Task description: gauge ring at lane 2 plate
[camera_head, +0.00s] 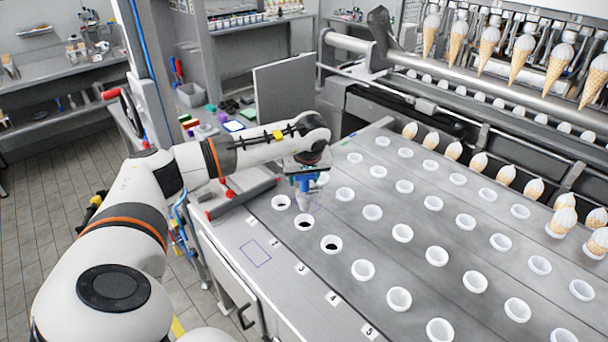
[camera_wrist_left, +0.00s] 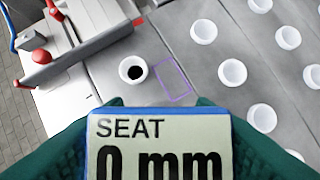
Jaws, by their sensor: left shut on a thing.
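My left gripper (camera_head: 305,170) is shut on the gauge (camera_head: 304,186), which has a blue body and a pale lower part, held over the left end of the lane plate (camera_head: 345,222). In the left wrist view the green fingers flank the gauge's display (camera_wrist_left: 158,145), which reads "SEAT" and "0 mm"; its lower part is hidden there. White rings sit in rows on the plate. Three near the gauge have dark centres: (camera_head: 281,202), the ring (camera_head: 304,221) and the ring (camera_head: 331,244). I cannot tell whether the gauge touches anything. My right gripper is out of view.
Number labels, such as the "3" label (camera_head: 302,268), line the plate's near edge. A purple outline (camera_head: 256,253) is on the bare near strip. A red-handled clamp (camera_head: 240,196) stands left of the gauge. Filled cones (camera_head: 480,163) line the far side.

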